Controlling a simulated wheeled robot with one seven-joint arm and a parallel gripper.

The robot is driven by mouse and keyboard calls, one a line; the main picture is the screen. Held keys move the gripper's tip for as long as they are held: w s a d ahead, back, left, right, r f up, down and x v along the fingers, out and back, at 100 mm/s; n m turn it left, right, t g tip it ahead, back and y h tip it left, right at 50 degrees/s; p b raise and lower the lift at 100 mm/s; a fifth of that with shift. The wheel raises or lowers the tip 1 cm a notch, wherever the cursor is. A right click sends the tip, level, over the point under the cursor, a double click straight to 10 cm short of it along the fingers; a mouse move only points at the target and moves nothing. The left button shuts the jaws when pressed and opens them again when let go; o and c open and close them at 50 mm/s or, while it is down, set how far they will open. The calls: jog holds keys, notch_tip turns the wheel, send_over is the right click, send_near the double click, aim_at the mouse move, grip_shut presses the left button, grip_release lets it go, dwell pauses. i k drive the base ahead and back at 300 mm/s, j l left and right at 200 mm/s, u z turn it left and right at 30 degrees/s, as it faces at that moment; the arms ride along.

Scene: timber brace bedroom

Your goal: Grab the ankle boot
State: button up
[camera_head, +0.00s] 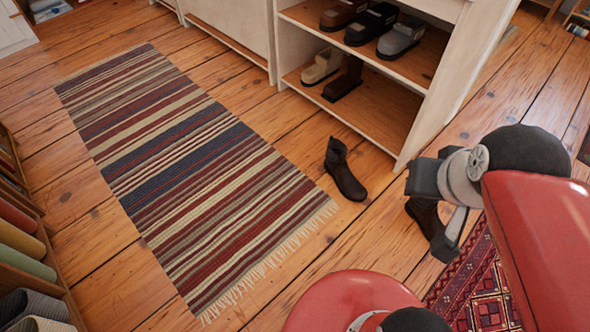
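A dark brown ankle boot (344,169) stands upright on the wooden floor near the fringed end of the striped rug. Its toe points down and right. A second dark, boot-like thing (424,211) shows behind my gripper and is partly hidden by it. My gripper (430,208) is at the right, with its two dark fingers spread apart. It is to the right of the uncovered boot and apart from it. I cannot tell how far above the floor my gripper is.
A white shoe rack (447,90) with several shoes on two shelves stands behind the boot. A striped rug (190,170) lies left of the boot, and a red patterned rug (472,285) lies at lower right. Bare floor surrounds the boot.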

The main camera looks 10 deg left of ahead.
aim_at(334, 163)
jog(key=u, duration=0.25)
jog(key=i+j+z, duration=0.1)
jog(key=z, duration=0.35)
jog(key=j+z, duration=0.2)
jog(key=z, duration=0.3)
jog(key=i+j+z, duration=0.1)
jog(key=z, duration=0.35)
jog(key=j+z, duration=0.15)
jog(key=j, duration=0.55)
jog(key=j+z, duration=0.2)
jog(key=j, duration=0.55)
jog(key=j+z, duration=0.15)
jog(key=j, duration=0.55)
jog(key=k+j+z, duration=0.15)
jog(key=j, duration=0.55)
